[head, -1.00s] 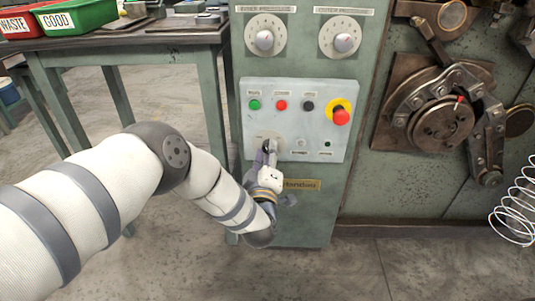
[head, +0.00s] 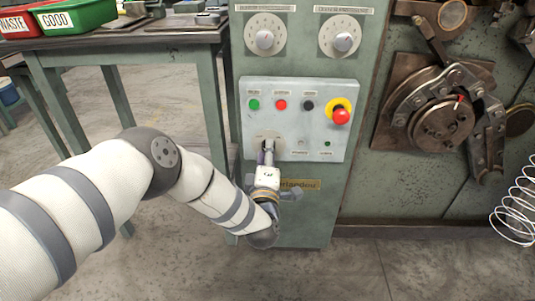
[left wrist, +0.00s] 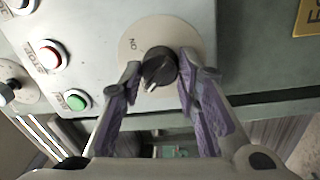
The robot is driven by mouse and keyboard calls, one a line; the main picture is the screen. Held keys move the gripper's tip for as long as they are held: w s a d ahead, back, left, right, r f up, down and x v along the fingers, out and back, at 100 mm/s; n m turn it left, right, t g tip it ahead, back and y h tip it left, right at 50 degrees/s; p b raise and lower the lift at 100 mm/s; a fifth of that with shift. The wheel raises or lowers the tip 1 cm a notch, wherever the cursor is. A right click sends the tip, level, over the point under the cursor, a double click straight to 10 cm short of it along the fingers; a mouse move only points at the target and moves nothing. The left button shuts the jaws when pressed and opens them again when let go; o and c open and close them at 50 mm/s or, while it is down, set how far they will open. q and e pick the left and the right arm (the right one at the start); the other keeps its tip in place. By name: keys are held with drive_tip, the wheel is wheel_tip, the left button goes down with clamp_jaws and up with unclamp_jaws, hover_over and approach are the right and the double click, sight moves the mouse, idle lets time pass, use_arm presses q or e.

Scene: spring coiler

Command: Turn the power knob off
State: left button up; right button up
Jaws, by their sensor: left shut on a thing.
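The power knob (left wrist: 157,67) is a black knob with a white pointer mark on a pale round plate marked ON. In the left wrist view its pointer is turned away from the ON mark, toward the lower left. My left gripper (head: 266,148) is at the lower left of the control panel (head: 318,115), with its fingers mostly hiding the knob in the head view. In the left wrist view the left gripper (left wrist: 165,73) has one finger on each side of the knob, shut on it. My right gripper is not in view.
The panel carries a green button (head: 253,104), a red button (head: 281,104), a black button (head: 308,105) and a red emergency stop (head: 341,116). Two pressure dials (head: 265,40) sit above. A workbench (head: 130,40) stands at left. A wire coil (head: 518,205) is at far right.

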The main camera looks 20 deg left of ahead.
use_arm(q)
drive_tip(key=shift+d, duration=0.1)
drive_tip(key=o, duration=1.2)
drive_tip(key=shift+c, duration=0.2)
drive_tip(key=v, duration=1.2)
drive_tip(key=shift+r, duration=0.1)
